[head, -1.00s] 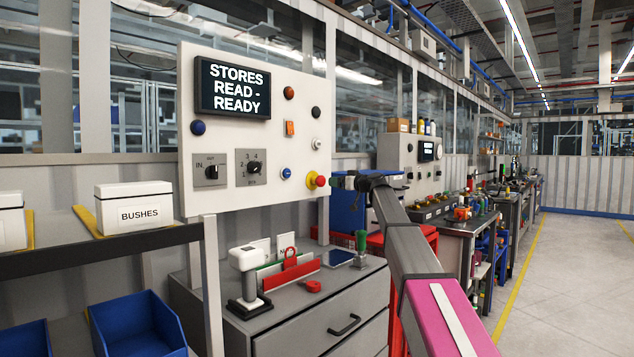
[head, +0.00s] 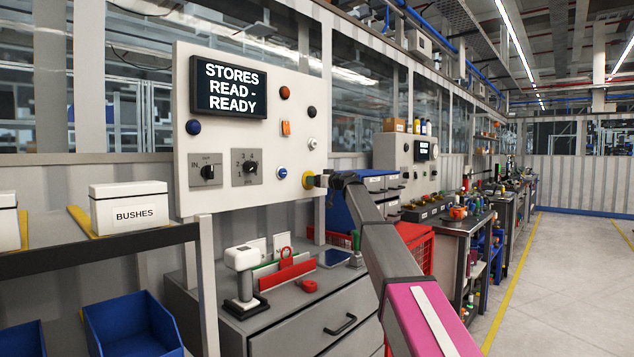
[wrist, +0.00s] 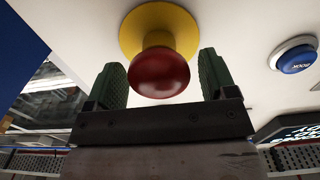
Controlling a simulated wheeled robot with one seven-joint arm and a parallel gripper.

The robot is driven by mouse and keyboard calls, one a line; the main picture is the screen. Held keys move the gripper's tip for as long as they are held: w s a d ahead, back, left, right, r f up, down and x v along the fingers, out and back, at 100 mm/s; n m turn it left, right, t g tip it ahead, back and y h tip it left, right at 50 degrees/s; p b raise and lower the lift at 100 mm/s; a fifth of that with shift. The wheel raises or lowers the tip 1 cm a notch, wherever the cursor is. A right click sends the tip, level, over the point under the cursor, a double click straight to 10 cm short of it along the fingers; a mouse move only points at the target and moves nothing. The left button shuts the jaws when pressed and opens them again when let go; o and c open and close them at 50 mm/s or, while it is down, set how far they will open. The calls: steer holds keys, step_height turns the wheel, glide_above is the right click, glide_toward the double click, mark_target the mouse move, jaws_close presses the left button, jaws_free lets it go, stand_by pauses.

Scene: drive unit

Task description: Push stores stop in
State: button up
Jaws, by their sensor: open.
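The stores stop is a red mushroom button (wrist: 159,72) on a yellow round base (wrist: 185,28), at the lower right of the pale control panel (head: 228,140). In the wrist view my gripper (wrist: 163,82) is open, with one green-padded finger on each side of the red head. Gaps show between the head and both fingers. I cannot tell how far the button stands out. The panel screen (head: 229,87) reads "STORES READ - READY".
A blue button (wrist: 294,58) sits right of the stop in the wrist view. Rotary switches (head: 244,167) and other buttons share the panel. Below stands a grey cabinet (head: 325,322) with a white-headed device (head: 241,259) and a red holder (head: 287,270) on top. The aisle floor at right is clear.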

steer(key=c, duration=1.2)
steer(key=shift+x, duration=0.85)
steer(key=o, duration=1.2)
steer(key=v, duration=1)
steer(key=shift+s+d, duration=0.25)
steer(key=shift+d, duration=0.05)
